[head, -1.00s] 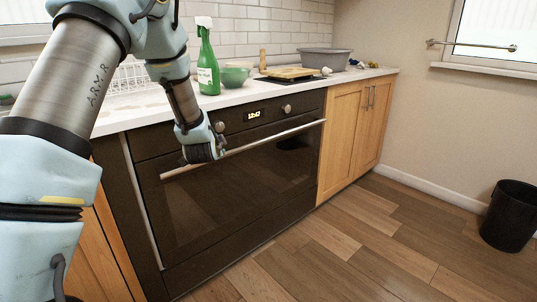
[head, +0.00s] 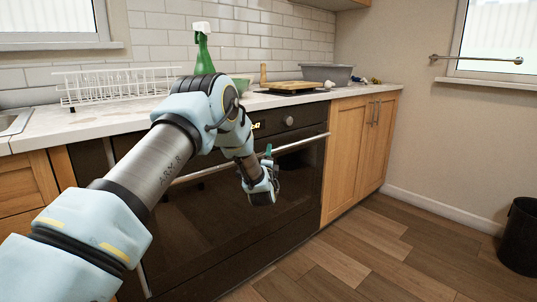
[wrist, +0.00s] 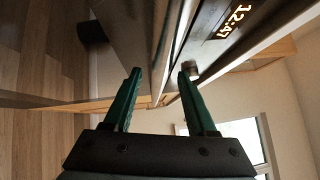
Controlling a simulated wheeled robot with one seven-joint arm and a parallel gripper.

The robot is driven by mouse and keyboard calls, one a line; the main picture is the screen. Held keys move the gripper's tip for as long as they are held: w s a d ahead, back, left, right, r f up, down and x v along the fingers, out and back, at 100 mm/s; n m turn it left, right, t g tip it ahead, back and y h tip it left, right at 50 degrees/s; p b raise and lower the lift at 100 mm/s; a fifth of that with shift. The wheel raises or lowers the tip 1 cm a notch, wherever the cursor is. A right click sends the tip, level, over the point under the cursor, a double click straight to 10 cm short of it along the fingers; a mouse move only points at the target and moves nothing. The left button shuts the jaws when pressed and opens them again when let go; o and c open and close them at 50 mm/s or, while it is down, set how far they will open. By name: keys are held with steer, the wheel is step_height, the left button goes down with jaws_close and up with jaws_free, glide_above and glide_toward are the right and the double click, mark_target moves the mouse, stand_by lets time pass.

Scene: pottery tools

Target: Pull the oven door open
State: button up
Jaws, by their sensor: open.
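The oven door (head: 215,220) is a dark glass front that looks closed, with a long silver handle (head: 302,144) along its top. My gripper (head: 265,165) is in front of the right half of the door, close to the handle. One green finger shows near the handle's height. In the wrist view my gripper (wrist: 158,75) has its two green fingers spread apart. A pale strip that looks like the handle (wrist: 172,40) runs into the gap between the fingertips. I cannot tell whether the fingers touch it. My arm hides part of the oven's left side.
The worktop (head: 45,130) above holds a white dish rack (head: 110,88), a green spray bottle (head: 203,55) and a grey basin (head: 327,74). Wooden cabinets (head: 350,150) stand right of the oven. A black bin (head: 520,235) is at far right. The floor (head: 365,250) before the oven is clear.

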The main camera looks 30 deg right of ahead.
steer(key=shift+x, duration=1.3)
steer(key=shift+c, duration=0.3)
jaws_close()
